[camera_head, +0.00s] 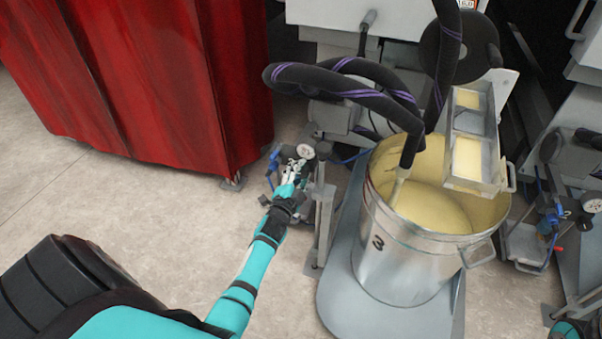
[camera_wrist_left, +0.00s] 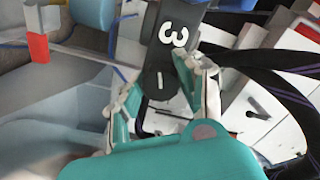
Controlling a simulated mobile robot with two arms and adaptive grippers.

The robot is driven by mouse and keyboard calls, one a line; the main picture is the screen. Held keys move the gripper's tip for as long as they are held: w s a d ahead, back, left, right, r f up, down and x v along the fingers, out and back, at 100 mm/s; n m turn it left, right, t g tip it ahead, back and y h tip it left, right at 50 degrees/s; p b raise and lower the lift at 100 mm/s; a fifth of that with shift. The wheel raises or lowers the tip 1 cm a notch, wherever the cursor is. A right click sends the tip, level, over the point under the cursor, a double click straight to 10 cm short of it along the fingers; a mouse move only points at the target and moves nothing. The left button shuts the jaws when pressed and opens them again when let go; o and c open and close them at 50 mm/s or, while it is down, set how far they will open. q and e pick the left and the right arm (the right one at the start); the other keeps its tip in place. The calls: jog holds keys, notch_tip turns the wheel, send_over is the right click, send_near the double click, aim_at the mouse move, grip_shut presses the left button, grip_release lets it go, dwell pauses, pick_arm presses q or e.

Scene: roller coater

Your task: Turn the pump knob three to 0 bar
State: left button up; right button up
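My left gripper (camera_head: 290,180) reaches to the small pump unit with a round white gauge (camera_head: 305,151), left of the steel drum marked 3. In the left wrist view a black part (camera_wrist_left: 160,60) bears a white "3" and a short white line; it looks like the knob of pump three. The two fingers of the gripper (camera_wrist_left: 158,92) stand apart, one on each side of it. I cannot tell whether they touch it. The gauge's needle is too small to read in the head view.
The drum (camera_head: 378,262) of cream-coloured liquid stands on a grey base plate, with thick black hoses (camera_head: 345,88) above it. A red curtain (camera_head: 165,90) hangs at the left. Another gauge unit (camera_head: 590,203) is at the right.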

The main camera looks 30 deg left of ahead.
pick_arm(q)
jog(key=c, duration=0.4)
jog(key=shift+c, duration=0.3)
jog(key=shift+n, duration=0.3)
